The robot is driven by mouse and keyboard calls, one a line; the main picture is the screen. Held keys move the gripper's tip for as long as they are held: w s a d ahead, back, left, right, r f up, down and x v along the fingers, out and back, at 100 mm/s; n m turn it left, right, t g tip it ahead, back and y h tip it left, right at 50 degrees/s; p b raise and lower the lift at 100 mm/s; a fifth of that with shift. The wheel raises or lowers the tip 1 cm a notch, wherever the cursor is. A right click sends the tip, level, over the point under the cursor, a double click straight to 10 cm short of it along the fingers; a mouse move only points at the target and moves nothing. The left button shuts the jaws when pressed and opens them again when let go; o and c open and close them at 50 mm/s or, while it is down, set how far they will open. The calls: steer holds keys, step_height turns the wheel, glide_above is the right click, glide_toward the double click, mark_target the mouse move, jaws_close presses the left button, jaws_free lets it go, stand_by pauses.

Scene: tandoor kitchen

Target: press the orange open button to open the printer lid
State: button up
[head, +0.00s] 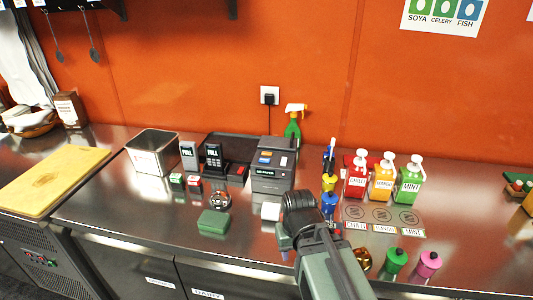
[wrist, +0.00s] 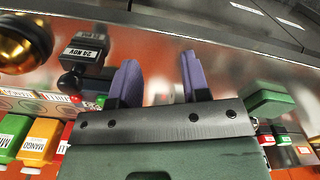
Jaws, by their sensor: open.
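The dark printer (head: 272,181) stands on the steel counter toward the back, right of centre in the head view. Its lid looks shut.
Pump bottles (head: 383,178) stand right of the printer, a spray bottle (head: 293,122) behind. A green block (head: 214,222) lies in front left. A gold dome (wrist: 22,42) is near my gripper's left side.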

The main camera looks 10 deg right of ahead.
jaws_close()
stand_by(0.5)
steer(key=shift+r, duration=0.1)
stand_by(1.1)
